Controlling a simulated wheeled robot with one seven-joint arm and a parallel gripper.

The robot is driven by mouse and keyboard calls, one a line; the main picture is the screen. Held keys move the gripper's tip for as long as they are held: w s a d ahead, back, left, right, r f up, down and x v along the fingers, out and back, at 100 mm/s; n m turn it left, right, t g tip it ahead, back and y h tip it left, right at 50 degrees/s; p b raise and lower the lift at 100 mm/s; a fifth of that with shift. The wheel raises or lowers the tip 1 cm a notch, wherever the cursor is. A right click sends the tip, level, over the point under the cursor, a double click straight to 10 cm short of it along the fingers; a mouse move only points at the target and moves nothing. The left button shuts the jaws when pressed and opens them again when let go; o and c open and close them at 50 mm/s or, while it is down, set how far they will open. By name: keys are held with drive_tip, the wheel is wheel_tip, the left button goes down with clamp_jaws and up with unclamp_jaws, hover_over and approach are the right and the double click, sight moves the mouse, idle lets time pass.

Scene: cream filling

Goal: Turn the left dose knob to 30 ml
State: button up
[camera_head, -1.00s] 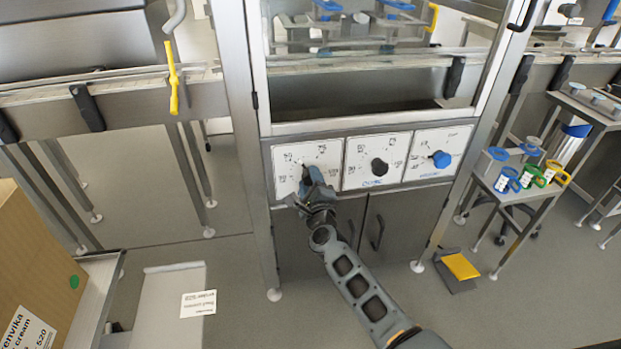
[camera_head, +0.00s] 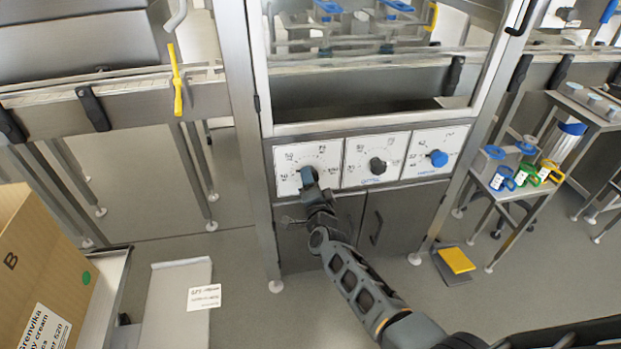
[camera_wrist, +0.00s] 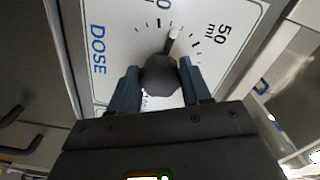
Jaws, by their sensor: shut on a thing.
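The left dose knob (camera_wrist: 160,75) is black with a pointer and sits on a white dial panel (camera_head: 287,158) at the left of the machine front. In the wrist view the panel (camera_wrist: 98,15) carries "DOSE", tick marks and "50 ml". The pointer lies between a number ending in 0, partly cut off at the top edge, and the 50 mark. My gripper (camera_wrist: 158,88) is shut on the knob, one finger on each side. In the head view my gripper (camera_head: 308,177) covers most of the knob.
A black middle knob (camera_head: 377,166) and a blue right knob (camera_head: 438,158) sit on panels to the right. Cabinet doors with handles (camera_head: 376,228) are below. A yellow pedal (camera_head: 457,260) is on the floor at right. A cardboard box (camera_head: 40,265) stands at left.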

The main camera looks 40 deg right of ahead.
drive_tip(key=shift+f+n+p, duration=0.1)
drive_tip(key=shift+n+p, duration=0.5)
drive_tip(key=shift+n, duration=1.5)
drive_tip(key=o, duration=1.1)
drive_tip(key=shift+c, duration=0.2)
drive_tip(key=p+v, duration=0.2)
drive_tip(key=v, duration=0.6)
drive_tip(key=shift+p, duration=0.3)
drive_tip(key=shift+w, duration=0.1)
